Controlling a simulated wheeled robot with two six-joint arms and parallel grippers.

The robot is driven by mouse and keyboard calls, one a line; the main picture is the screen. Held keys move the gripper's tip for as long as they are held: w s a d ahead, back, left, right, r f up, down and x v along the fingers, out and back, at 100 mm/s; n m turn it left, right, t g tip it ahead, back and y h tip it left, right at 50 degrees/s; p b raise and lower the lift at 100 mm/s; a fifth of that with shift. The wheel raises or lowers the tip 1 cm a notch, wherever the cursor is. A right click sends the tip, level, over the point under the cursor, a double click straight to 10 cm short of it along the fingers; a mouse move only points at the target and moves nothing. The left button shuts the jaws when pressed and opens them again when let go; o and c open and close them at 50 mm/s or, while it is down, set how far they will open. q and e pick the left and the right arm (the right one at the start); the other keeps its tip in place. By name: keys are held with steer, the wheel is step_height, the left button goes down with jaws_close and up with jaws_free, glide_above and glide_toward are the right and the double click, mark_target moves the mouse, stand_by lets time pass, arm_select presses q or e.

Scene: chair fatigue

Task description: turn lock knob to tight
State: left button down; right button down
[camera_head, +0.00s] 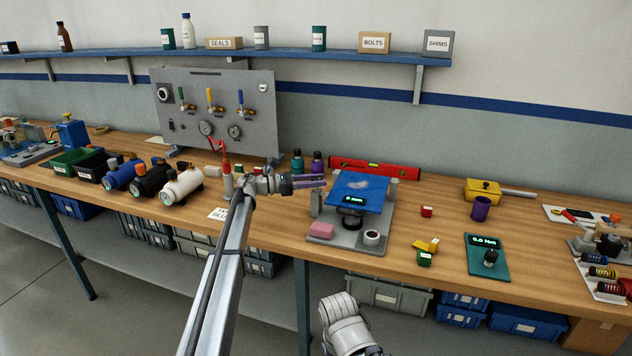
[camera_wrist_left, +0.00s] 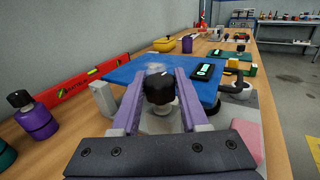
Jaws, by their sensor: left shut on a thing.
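The fixture has a grey base (camera_head: 340,237) and a tilted blue plate (camera_head: 366,187) with a small dark display (camera_head: 353,199) reading in mm. My left gripper (camera_head: 320,183) reaches the left side of this plate. In the left wrist view, its two purple fingers (camera_wrist_left: 160,97) are closed on the black lock knob (camera_wrist_left: 160,84), one on each side. The blue plate (camera_wrist_left: 130,71) lies just beyond the knob. My right gripper is out of view.
A pink block (camera_head: 322,229) and a grey ring-shaped part (camera_head: 372,237) sit at the front of the base. A red spirit level (camera_head: 375,171) and two small bottles (camera_head: 318,161) stand behind. A torque display (camera_head: 487,254) reading 0.0 Nm lies to the right.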

arm_select(q)
steer(key=shift+c, duration=2.1)
jaws_free()
steer(key=s+a, duration=0.1)
steer(key=a, duration=0.6)
steer(key=shift+s+a, duration=0.3)
